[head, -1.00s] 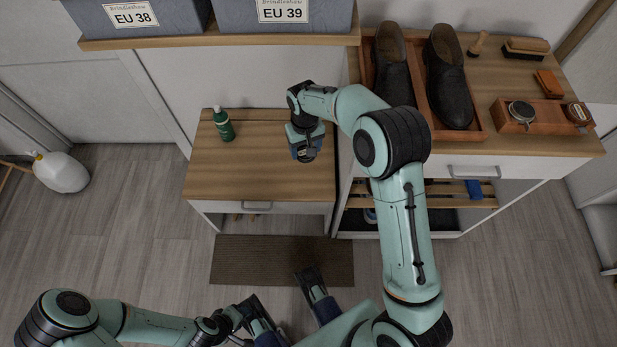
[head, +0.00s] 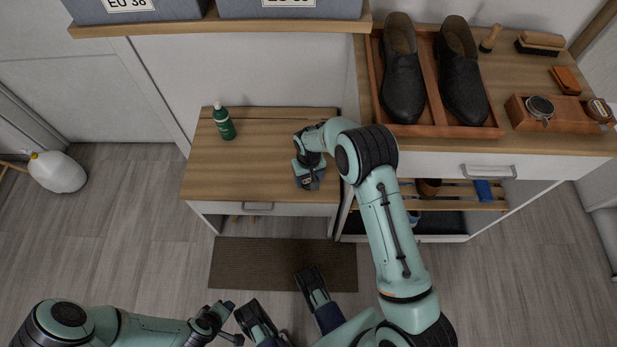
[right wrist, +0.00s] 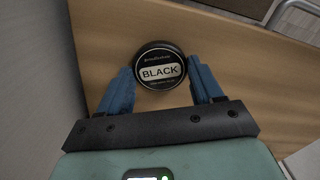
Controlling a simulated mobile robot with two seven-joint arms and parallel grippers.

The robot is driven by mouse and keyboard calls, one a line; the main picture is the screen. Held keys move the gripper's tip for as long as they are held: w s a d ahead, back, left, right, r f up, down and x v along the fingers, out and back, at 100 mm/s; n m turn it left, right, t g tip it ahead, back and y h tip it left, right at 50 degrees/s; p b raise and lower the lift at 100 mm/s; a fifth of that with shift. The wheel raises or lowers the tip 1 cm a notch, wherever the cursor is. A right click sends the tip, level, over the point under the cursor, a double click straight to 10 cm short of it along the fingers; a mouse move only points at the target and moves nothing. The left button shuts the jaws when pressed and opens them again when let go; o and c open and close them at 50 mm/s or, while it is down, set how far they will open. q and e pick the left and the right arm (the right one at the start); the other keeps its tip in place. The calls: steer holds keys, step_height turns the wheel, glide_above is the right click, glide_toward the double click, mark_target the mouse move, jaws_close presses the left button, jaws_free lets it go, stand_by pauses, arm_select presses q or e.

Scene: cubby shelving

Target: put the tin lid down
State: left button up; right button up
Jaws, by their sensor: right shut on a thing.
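The tin lid (right wrist: 159,66) is a round black disc with a "BLACK" label, seen in the right wrist view. My right gripper (right wrist: 160,80) is shut on it, with a blue finger at either side. In the head view my right gripper (head: 308,183) is over the right front part of the low wooden bench top (head: 240,175). The lid is hard to make out there, and I cannot tell whether it touches the wood. My left arm is at the bottom left; its gripper (head: 230,325) is too unclear to read.
A green bottle (head: 224,122) stands at the bench's back left. The higher cabinet at right holds a shoe tray (head: 440,131) with two dark shoes, a wooden caddy (head: 568,118) with tins, and brushes (head: 540,42). The bench's left and middle are clear.

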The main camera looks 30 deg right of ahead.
mark_target(308, 181)
arm_select(q)
steer(key=shift+w+f, duration=0.1)
arm_select(e)
steer(key=shift+f, duration=0.25)
steer(key=shift+f, duration=0.1)
steer(key=o, duration=1.1)
arm_select(q)
steer(key=shift+w+a, duration=0.1)
arm_select(e)
steer(key=shift+r, duration=0.25)
arm_select(q)
steer(key=shift+g+h, duration=0.4)
steer(key=shift+g, duration=0.2)
steer(key=s+r+p, duration=0.1)
steer(key=s+d+r, duration=0.1)
steer(key=s, duration=0.1)
steer(key=s+d+r+p, duration=0.1)
steer(key=shift+s+d+p, duration=0.1)
steer(key=shift+s+p, duration=0.1)
steer(key=shift+p, duration=0.15)
arm_select(e)
step_height(308, 181, up, 12)
steer(key=shift+a+f, duration=0.1)
steer(key=shift+f, duration=0.05)
